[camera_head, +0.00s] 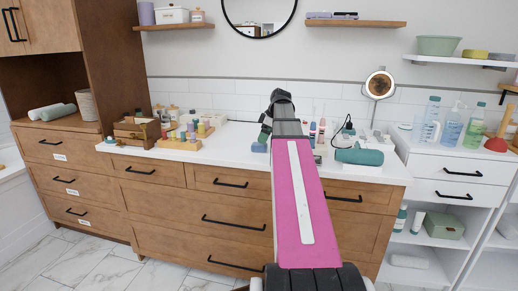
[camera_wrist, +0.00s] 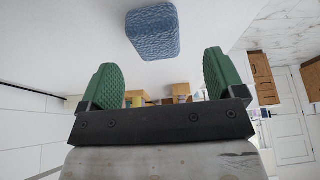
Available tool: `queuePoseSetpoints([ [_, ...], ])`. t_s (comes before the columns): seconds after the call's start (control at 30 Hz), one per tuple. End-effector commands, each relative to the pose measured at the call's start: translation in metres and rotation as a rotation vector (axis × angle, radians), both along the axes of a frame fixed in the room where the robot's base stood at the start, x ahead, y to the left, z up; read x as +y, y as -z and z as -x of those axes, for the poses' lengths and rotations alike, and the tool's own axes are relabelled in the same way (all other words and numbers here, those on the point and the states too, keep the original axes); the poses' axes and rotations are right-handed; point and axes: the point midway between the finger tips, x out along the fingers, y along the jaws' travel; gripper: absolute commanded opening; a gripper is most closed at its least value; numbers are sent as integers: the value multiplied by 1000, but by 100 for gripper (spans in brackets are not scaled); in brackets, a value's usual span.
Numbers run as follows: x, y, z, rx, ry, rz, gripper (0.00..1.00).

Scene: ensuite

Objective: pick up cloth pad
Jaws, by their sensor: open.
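The cloth pad is a blue, textured, rounded block (camera_wrist: 153,30) at the top of the wrist view, on the white counter surface. In the head view a small blue patch, likely the pad (camera_head: 258,148), shows just left of my arm on the counter. My gripper (camera_wrist: 160,78) is open, with two green ridged fingers well apart and nothing between them. The pad lies beyond the fingertips, not touching them. In the head view my gripper (camera_head: 265,134) is mostly hidden behind my pink arm.
A wooden organiser (camera_head: 137,130) and small bottles on a wooden stand (camera_head: 183,140) are left on the counter (camera_head: 222,150). A teal cylindrical item (camera_head: 358,156) and a round mirror lamp (camera_head: 379,84) are right. Bare counter lies left of my gripper.

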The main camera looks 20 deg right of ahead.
Motion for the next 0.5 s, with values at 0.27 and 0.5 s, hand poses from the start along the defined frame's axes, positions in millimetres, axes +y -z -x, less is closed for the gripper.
queuePoseSetpoints([
  [0.27,6,18,-6,1,0,0,88],
  [0.5,16,47,-14,1,1,1,88],
])
